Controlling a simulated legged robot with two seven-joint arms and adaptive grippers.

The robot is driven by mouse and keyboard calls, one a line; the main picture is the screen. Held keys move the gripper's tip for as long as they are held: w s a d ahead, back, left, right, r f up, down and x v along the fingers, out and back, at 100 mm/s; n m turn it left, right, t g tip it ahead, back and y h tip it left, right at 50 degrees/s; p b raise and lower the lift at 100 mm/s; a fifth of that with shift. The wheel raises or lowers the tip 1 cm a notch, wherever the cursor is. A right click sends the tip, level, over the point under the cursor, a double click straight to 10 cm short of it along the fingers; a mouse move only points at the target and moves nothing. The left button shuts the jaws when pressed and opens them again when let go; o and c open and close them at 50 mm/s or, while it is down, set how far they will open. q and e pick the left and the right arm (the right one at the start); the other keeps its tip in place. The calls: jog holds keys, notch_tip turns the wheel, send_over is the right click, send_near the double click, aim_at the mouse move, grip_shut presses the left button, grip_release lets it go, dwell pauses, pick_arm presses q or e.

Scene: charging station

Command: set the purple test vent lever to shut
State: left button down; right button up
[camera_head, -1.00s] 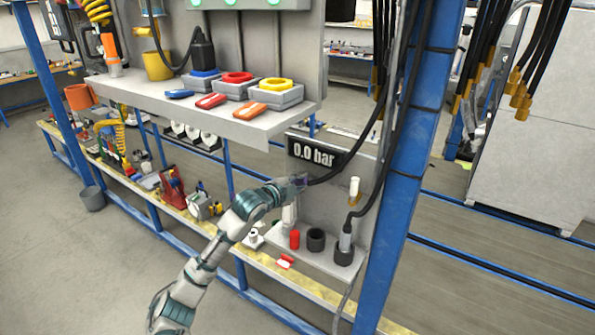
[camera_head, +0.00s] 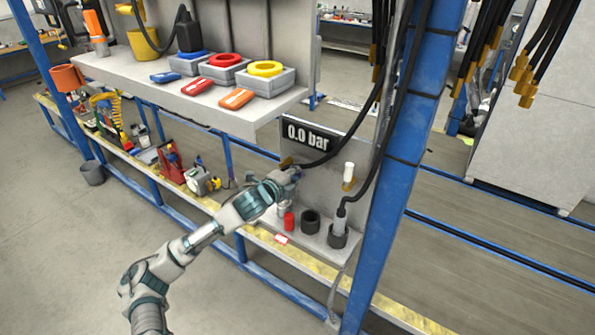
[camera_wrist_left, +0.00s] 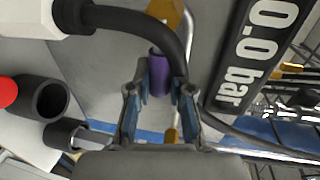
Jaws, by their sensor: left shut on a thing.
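The purple test vent lever (camera_wrist_left: 158,72) shows as a short purple grip in the left wrist view. It sits between the two fingertips of my left gripper (camera_wrist_left: 159,92), which is shut on it. In the head view my left gripper (camera_head: 293,175) is at the grey panel, below the black "0.0 bar" display (camera_head: 308,134). There the gripper mostly hides the lever. A black hose (camera_head: 335,153) runs close above the gripper. My right gripper is not in view.
A white-handled brass valve (camera_head: 348,176) is on the panel to the right. Below are a red cylinder (camera_head: 289,221), a black ring-shaped socket (camera_head: 310,222) and a hose plug in a black holder (camera_head: 338,237). A blue post (camera_head: 398,150) stands at the right; a grey shelf (camera_head: 190,98) overhangs at upper left.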

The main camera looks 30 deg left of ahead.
pick_arm(q)
jog(key=shift+f, duration=0.1)
jog(key=c, duration=1)
grip_release()
jog(key=shift+w, duration=0.15)
jog(key=shift+c, duration=0.2)
jog(key=shift+w+f, duration=0.15)
jog(key=shift+w, duration=0.15)
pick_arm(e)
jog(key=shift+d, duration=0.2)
pick_arm(q)
jog(key=shift+s, duration=0.25)
jog(key=v, duration=1.1)
jog(key=shift+s, duration=0.15)
